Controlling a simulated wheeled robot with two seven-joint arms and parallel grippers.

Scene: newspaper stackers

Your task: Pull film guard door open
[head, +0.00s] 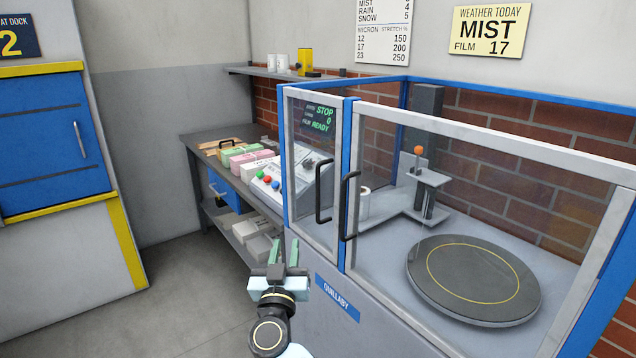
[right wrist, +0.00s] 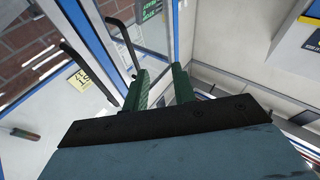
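The film guard is a glazed cabinet with a wide white-framed front door (head: 480,125) and a narrow pane (head: 300,118) to its left. Both look closed. A black bar handle (head: 349,205) is on the wide door's left edge, and another black handle (head: 322,192) is on the narrow pane. My right gripper (head: 285,252) is below and left of both handles, open and empty, fingers pointing up. In the right wrist view its green fingers (right wrist: 160,85) stand apart. The wide door's handle (right wrist: 88,72) and the other handle (right wrist: 120,38) lie left of them, with neither between the fingers. My left gripper is out of view.
Inside the cabinet are a dark round turntable (head: 474,279) and an orange-knobbed post (head: 418,151). A control panel with coloured buttons (head: 270,182) and a workbench (head: 205,137) stand to the left. Grey floor (head: 170,315) is open at lower left.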

